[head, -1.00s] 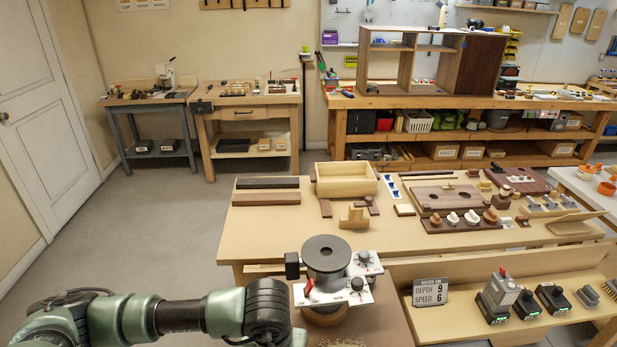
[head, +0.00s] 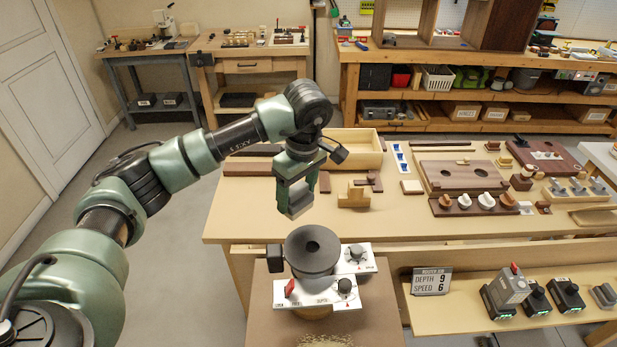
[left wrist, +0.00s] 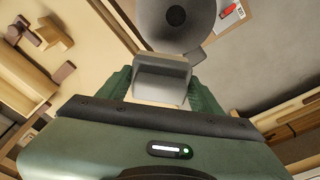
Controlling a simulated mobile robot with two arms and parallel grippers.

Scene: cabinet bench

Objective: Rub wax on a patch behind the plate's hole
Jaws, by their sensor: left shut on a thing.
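My left gripper (head: 297,190) hangs over the near left part of the bench, behind the dark round machine. The grey block also shows between the green fingers in the left wrist view (left wrist: 160,82). A brown plate with two dark round holes (head: 465,168) lies flat on the bench to the right, well apart from the gripper. I cannot make out a separate wax piece or a marked patch. My right gripper is out of view.
The dark round machine (head: 313,250) with white control panels stands in front of the gripper. An open wooden box (head: 355,160) and a small wooden block (head: 354,196) are close on the right. A depth and speed sign (head: 432,281) stands on the lower shelf. Bare bench top lies around (head: 400,222).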

